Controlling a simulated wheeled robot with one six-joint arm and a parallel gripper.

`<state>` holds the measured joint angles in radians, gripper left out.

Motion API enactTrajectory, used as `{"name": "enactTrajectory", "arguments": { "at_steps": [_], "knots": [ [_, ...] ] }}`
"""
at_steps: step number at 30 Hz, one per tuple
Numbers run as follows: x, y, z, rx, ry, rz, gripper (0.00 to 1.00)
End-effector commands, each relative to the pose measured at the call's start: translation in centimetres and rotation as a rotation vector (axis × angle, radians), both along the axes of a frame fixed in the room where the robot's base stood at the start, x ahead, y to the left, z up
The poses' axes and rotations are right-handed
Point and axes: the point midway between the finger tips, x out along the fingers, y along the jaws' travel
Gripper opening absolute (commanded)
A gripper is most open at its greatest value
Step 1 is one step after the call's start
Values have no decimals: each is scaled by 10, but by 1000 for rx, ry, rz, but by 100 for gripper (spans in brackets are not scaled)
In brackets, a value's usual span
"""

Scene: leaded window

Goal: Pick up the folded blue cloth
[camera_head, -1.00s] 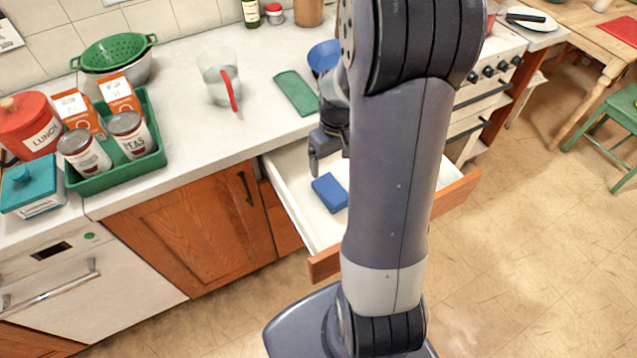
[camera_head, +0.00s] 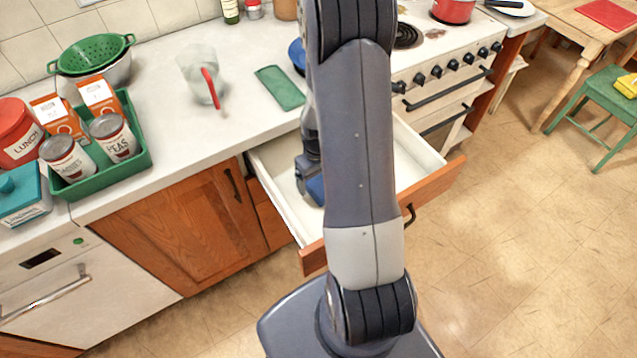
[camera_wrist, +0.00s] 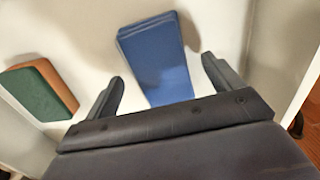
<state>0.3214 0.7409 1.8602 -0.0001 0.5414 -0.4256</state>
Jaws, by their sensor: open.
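The folded blue cloth (camera_wrist: 158,62) lies flat on the white floor of the open drawer. In the head view only a sliver of the blue cloth (camera_head: 316,189) shows; my arm hides the rest. My gripper (camera_wrist: 162,78) is open and empty in the wrist view, with the near end of the cloth between its two fingers and the rest reaching beyond them. I cannot tell how far above the cloth the fingers are. In the head view my gripper (camera_head: 303,180) is partly visible inside the drawer, mostly behind my arm.
The drawer (camera_head: 275,195) stands open, its wooden front (camera_head: 440,190) facing the room. In the wrist view a green and brown block (camera_wrist: 42,90) lies left of the cloth. A green cloth (camera_head: 280,88) lies on the counter above. The stove (camera_head: 450,75) stands to the right.

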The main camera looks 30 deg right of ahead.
Motion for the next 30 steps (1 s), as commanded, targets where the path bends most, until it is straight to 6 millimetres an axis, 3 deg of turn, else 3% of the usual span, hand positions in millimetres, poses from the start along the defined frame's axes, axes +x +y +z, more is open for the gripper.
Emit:
{"name": "enactTrajectory", "arguments": {
  "at_steps": [11, 27, 30],
  "knots": [
    [0, 0, -8, -1, -1, 0, 86],
    [0, 0, -7, 0, -1, 0, 41],
    [0, 0, -7, 0, -1, 0, 39]
  ]
}}
